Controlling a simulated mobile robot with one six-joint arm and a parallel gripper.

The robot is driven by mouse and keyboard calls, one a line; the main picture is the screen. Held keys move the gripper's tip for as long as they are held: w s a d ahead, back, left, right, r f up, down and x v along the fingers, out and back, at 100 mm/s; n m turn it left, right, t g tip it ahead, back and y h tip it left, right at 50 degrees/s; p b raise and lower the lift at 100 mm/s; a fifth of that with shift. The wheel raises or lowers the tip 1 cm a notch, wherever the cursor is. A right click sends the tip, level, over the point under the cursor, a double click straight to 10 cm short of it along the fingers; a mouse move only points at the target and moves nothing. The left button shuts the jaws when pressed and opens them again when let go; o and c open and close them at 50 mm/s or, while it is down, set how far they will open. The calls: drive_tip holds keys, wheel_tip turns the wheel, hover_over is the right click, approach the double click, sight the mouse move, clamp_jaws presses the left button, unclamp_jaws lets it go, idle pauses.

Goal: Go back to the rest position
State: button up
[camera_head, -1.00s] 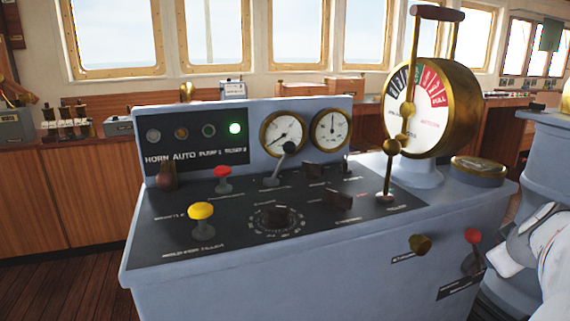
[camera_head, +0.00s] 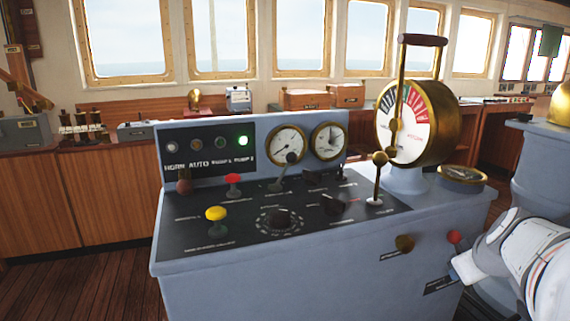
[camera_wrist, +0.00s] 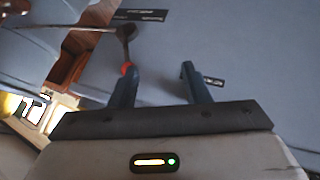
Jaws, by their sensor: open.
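My gripper (camera_wrist: 158,70) is open in the wrist view, with nothing between its two dark fingers. The side of the blue-grey console lies beyond them. A red knob (camera_wrist: 127,69) shows right by the left fingertip; whether they touch I cannot tell. In the head view my white arm comes in from the lower right, its end near the console's front right corner. The red knob (camera_head: 454,237) shows just above it there. The fingers are hard to make out in that view.
The blue-grey console (camera_head: 300,270) carries a yellow knob (camera_head: 215,214), gauges and a brass telegraph (camera_head: 440,125) with a tall lever. A blue-grey pedestal (camera_head: 545,170) stands at right. Wooden floor at lower left is clear.

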drive_tip(key=s+a+r+m+g+y+p, duration=0.1)
drive_tip(key=s+a+r+p, duration=0.2)
drive_tip(key=a+p, duration=0.4)
drive_tip(key=s+a+r+g+y+p, duration=0.1)
drive_tip(key=s+a+r+g+p, duration=0.1)
drive_tip(key=s+a+r+p, duration=0.2)
drive_tip(key=s+a+r+m+g+y+p, duration=0.1)
drive_tip(key=s+a+r+g+p, duration=0.1)
drive_tip(key=a+r+p, duration=0.4)
drive_tip(key=s+a+p, duration=0.1)
drive_tip(key=a+p, duration=0.3)
drive_tip(key=a, duration=0.1)
drive_tip(key=shift+s+a+m, duration=0.2)
drive_tip(key=shift+s+m, duration=0.1)
